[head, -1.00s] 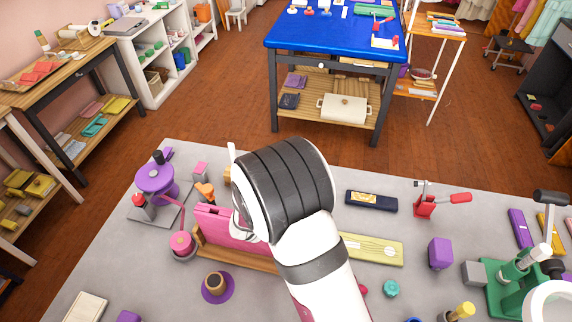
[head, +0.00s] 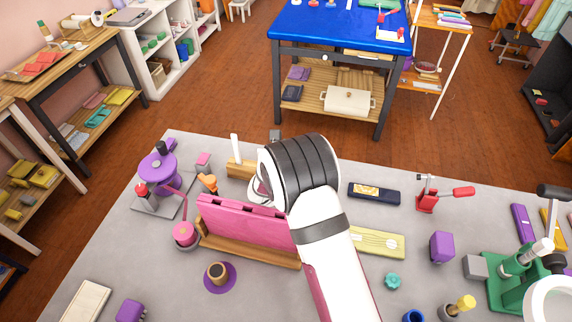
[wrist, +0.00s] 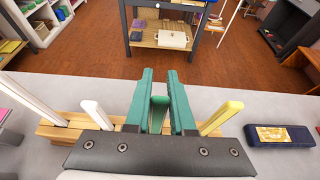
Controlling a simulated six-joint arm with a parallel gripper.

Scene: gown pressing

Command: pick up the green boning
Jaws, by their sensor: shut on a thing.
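In the wrist view the green boning (wrist: 158,112) stands upright between the two teal fingers of my gripper (wrist: 161,90), which is shut on it. Its lower end is hidden behind the dark gripper body, so I cannot tell whether it still touches the wooden rack (wrist: 58,132). White bonings (wrist: 95,114) stand to the left of my gripper and a yellow boning (wrist: 221,117) to the right. In the head view my wrist covers the green boning and most of the rack (head: 238,168); one white boning (head: 235,149) shows at its left end.
A pink folded piece (head: 240,222) in a wooden stand is left of my arm. A dark blue case (head: 374,194) and a pale yellow-green board (head: 374,243) lie to the right. A red-handled clamp (head: 430,195) stands farther right.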

